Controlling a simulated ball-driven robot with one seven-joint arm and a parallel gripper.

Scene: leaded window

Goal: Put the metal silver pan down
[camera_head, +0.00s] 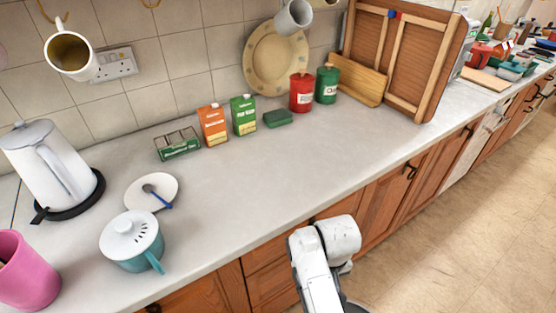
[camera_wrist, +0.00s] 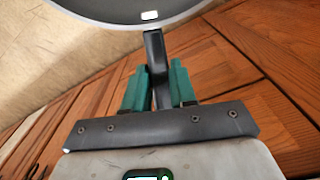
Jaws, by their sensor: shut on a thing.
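My gripper (camera_wrist: 158,82) shows in the wrist view, its two green fingers shut on the dark handle of the metal silver pan (camera_wrist: 110,13). Only the near grey edge of the pan and its handle show, at the top of that view. The pan is in front of wooden cupboard fronts, with floor behind it at the left. In the head view my white arm is at the bottom, in front of the counter (camera_head: 290,165). The gripper and pan cannot be made out there.
A teal lidded pot (camera_head: 133,255), white kettle (camera_head: 50,165), pink container (camera_head: 25,270) and white saucer-like dish (camera_head: 138,193) stand at the left. Cartons (camera_head: 213,126) and canisters (camera_head: 301,92) line the wall. A wooden rack (camera_head: 400,60) stands farther right. The counter's middle is clear.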

